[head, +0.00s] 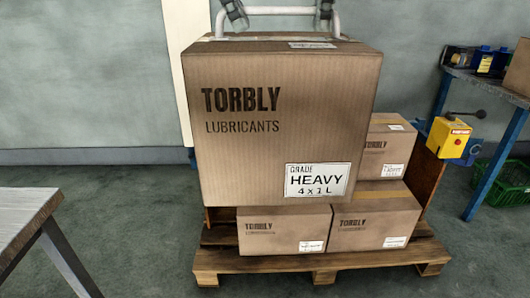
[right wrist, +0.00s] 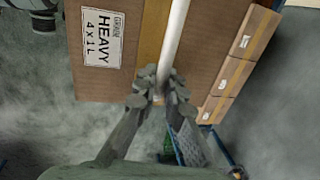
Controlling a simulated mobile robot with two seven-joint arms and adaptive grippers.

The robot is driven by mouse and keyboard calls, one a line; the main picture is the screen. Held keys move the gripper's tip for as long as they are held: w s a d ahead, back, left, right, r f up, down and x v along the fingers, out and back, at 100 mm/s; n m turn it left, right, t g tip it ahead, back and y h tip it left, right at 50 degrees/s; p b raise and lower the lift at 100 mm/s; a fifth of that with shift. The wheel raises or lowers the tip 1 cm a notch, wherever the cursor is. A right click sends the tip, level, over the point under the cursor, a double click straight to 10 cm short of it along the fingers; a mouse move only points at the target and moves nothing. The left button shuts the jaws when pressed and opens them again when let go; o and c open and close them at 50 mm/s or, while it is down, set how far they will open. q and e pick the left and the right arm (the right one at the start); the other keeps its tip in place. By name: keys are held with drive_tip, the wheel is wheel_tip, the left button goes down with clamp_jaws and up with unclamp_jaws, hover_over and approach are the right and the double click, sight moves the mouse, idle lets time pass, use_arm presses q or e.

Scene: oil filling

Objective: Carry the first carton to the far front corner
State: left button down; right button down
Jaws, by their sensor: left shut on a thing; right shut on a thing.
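A large brown TORBLY carton (head: 280,115) labelled HEAVY 4x1L hangs close in front of me, slightly tilted, with a white bar handle (head: 290,10) at its top. My left gripper (head: 235,14) is shut on the handle's left part, and my right gripper (head: 325,8) on its right part; both are cut by the top edge. In the right wrist view my right gripper (right wrist: 160,88) is shut around the white handle (right wrist: 175,35), with the carton (right wrist: 105,80) beyond. The carton hides part of the pallet load behind it.
Several smaller TORBLY cartons (head: 375,220) sit on a wooden pallet (head: 325,262) behind and below. A grey table (head: 25,215) stands at left. At right are a blue-framed bench (head: 490,85), a yellow box (head: 449,138) and a green crate (head: 505,182). Open floor lies at left.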

use_arm(q)
drive_tip(key=shift+r, duration=0.25)
use_arm(e)
drive_tip(key=shift+r, duration=0.2)
